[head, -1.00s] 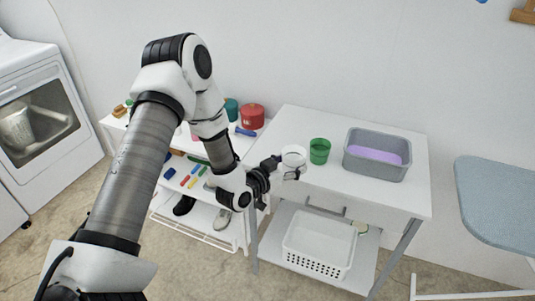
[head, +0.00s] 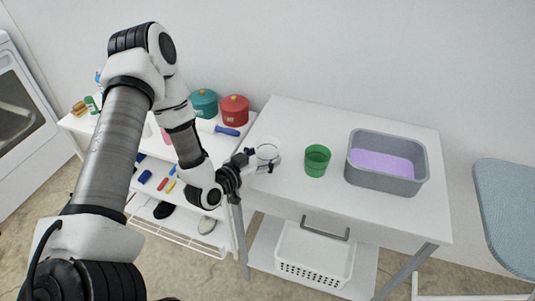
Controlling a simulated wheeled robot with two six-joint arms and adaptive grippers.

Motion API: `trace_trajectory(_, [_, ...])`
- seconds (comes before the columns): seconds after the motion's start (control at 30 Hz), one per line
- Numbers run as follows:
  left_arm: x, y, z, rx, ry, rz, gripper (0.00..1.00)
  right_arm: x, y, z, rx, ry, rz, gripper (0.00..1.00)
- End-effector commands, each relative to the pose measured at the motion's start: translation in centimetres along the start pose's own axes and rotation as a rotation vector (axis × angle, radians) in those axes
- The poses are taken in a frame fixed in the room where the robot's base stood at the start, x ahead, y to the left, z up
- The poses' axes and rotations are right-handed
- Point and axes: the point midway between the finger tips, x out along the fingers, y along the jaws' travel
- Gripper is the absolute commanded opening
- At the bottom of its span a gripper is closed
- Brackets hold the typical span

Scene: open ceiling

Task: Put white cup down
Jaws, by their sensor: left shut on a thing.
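The white cup (head: 267,149) is at the left end of the white table (head: 325,202), upright. My left gripper (head: 262,162) is shut on it from the left side, with its fingers around the cup's lower part. The cup's base is partly hidden by the fingers, so I cannot tell whether it touches the tabletop. A green cup (head: 317,161) stands upright on the table to the right of the white cup, apart from it. My right gripper is not in view.
A grey basin (head: 387,180) with a purple inside stands on the table's right half. A white basket (head: 315,254) sits on the shelf below. The table's front middle is clear.

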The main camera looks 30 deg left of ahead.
Motion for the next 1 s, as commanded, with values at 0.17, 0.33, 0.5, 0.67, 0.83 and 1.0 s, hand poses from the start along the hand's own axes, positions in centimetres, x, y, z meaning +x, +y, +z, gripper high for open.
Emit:
trace_trajectory(0.17, [0.0,0.0,0.0,0.000,-0.001,0.000,0.68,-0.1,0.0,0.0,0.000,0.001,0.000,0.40])
trace_trajectory(0.33, [0.0,0.0,0.0,0.000,0.000,0.000,0.90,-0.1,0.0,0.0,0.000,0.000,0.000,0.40])
trace_trajectory(0.5, [0.0,0.0,-0.1,0.001,0.001,0.000,0.90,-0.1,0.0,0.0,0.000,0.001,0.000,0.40])
trace_trajectory(0.67, [-0.8,-0.1,-0.1,-0.001,-0.001,-0.002,0.90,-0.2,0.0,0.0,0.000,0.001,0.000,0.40])
trace_trajectory(0.83, [-4.4,-0.2,-0.2,-0.008,-0.002,-0.005,0.90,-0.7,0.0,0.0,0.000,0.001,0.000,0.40])
trace_trajectory(1.0, [-8.5,-0.2,-0.3,-0.007,-0.001,-0.007,0.90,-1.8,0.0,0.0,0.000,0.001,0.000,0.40])
